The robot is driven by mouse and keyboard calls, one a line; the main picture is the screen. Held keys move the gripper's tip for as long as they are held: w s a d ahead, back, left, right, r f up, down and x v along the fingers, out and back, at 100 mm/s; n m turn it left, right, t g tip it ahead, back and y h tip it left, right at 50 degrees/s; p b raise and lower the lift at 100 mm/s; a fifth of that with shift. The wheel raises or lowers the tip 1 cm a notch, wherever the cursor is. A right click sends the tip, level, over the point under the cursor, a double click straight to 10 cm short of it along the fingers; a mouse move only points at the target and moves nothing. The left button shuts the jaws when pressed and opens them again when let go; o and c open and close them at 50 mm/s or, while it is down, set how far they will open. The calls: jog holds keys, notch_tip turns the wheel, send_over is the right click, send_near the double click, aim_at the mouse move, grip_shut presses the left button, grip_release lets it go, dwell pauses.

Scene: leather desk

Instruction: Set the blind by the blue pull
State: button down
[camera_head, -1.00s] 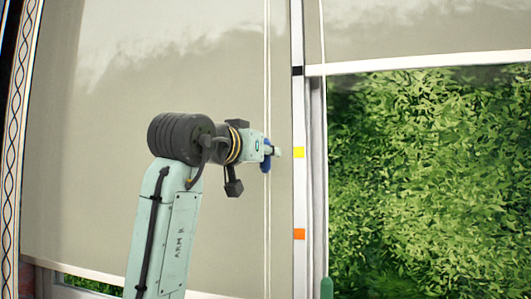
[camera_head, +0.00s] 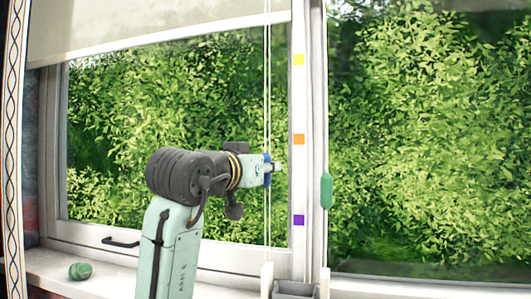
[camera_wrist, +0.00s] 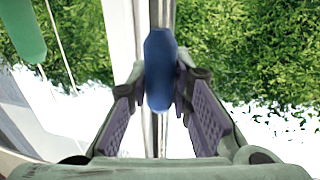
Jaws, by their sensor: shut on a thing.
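The blue pull (camera_head: 267,170) is on the thin cords in front of the left window, just left of the white post with coloured marks. My gripper (camera_head: 275,169) is shut on it. In the wrist view the blue pull (camera_wrist: 159,60) stands upright between both fingers. The left blind (camera_head: 150,18) is grey-beige and rolled high; its pale bottom rail crosses the upper part of the window. On the post (camera_head: 311,100) are a yellow mark (camera_head: 299,60), an orange mark (camera_head: 299,139) and a purple mark (camera_head: 299,220). The pull is level with a point between orange and purple.
A green pull (camera_head: 326,190) hangs just right of the post; it also shows in the wrist view (camera_wrist: 22,30). A grey box (camera_head: 296,289) stands below the post. A small green object (camera_head: 80,271) lies on the sill, below a dark window handle (camera_head: 121,242).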

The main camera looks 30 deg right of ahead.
aim_at(265, 185)
notch_tip(265, 185, down, 4)
jog(key=shift+f+b, duration=0.1)
jog(key=shift+b, duration=0.65)
jog(key=c, duration=1.4)
grip_release()
jog(key=shift+c, duration=0.2)
jog(key=v, duration=1.2)
